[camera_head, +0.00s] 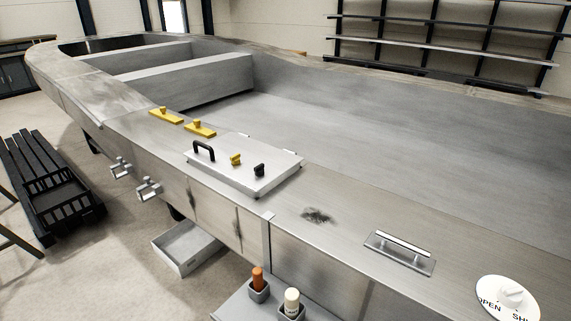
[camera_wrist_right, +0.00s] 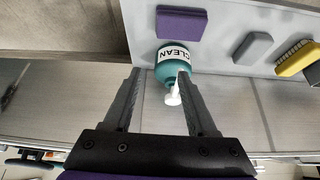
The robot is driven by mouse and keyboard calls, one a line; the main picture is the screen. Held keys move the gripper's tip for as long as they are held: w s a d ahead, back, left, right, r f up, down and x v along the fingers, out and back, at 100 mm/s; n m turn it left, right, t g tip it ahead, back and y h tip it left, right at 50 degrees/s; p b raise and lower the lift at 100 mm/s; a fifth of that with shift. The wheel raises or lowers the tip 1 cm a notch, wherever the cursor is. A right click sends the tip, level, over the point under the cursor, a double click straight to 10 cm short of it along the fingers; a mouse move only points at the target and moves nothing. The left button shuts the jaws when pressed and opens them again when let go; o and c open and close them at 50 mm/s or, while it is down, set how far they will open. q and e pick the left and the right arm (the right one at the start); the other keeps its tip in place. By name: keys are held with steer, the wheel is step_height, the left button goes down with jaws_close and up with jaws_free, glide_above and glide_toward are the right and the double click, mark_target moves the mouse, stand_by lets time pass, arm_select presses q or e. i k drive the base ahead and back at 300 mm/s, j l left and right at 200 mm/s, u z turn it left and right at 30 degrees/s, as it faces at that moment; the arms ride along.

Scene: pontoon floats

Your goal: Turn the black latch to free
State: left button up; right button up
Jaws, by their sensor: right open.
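The black latch (camera_head: 259,170) is a small knob near the right end of a raised metal hatch lid (camera_head: 222,168) on the boat's side deck. A yellow latch (camera_head: 235,159) sits to its left, and a black handle (camera_head: 203,150) is farther left on the lid. No gripper shows in the head view. In the right wrist view my right gripper (camera_wrist_right: 158,82) is open, away from the latch, which is not in that view. A teal bottle marked CLEAN (camera_wrist_right: 173,65) with a white nozzle shows beyond and between its fingers; no contact can be told.
Two yellow cleats (camera_head: 200,129) sit left of the lid. A metal handle (camera_head: 400,249) and a white OPEN dial (camera_head: 508,299) are on the deck at right. An open drawer (camera_head: 188,247) juts out below. In the right wrist view, a purple block (camera_wrist_right: 178,24) and a yellow brush (camera_wrist_right: 296,60) lie near the bottle.

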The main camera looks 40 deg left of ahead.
mark_target(259, 170)
steer(key=u, duration=1.6)
